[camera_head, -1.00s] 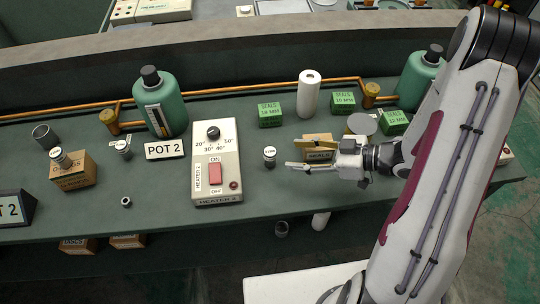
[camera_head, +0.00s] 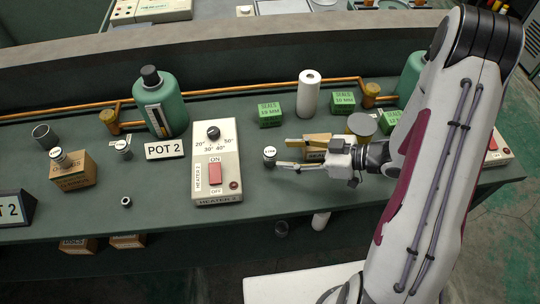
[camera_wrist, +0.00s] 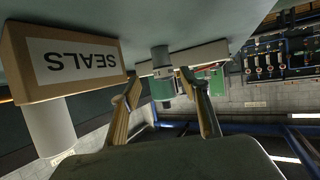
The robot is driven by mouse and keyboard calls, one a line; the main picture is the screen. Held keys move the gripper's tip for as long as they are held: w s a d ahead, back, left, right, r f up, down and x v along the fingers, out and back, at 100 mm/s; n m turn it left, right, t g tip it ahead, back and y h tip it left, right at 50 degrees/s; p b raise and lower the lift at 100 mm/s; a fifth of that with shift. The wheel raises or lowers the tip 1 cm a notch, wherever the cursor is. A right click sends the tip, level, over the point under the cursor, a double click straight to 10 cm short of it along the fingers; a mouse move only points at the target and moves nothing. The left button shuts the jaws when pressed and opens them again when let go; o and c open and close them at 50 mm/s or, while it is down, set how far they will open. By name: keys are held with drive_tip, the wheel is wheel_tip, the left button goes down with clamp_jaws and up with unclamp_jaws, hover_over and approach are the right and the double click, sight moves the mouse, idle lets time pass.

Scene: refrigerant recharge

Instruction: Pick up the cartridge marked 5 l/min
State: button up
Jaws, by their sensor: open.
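A small dark cylinder cartridge (camera_head: 270,157) with a white label on top stands upright on the green bench, right of the heater box. Its label is too small to read surely. My gripper (camera_head: 283,153) is open and level, coming from the right, with its fingertips close to this cartridge. In the wrist view, which is upside down, a grey cylinder (camera_wrist: 160,58) shows ahead between the two spread fingers (camera_wrist: 160,78). Similar small cylinders stand further left: one by the POT 2 sign (camera_head: 123,149) and one on a cardboard box (camera_head: 60,158).
The white HEATER 2 box (camera_head: 216,162) stands just left of the cartridge. A cardboard SEALS box (camera_wrist: 70,58) is close beside my gripper. Green seal boxes (camera_head: 270,114), a white roll (camera_head: 308,95) and a copper pipe lie behind.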

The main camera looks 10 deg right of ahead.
sight(274, 155)
drive_tip(key=shift+s+x, duration=0.15)
drive_tip(key=shift+x, duration=0.6)
drive_tip(key=shift+s+x, duration=0.15)
drive_tip(key=shift+x, duration=1.85)
drive_tip(key=shift+r, duration=0.1)
drive_tip(key=c, duration=1.3)
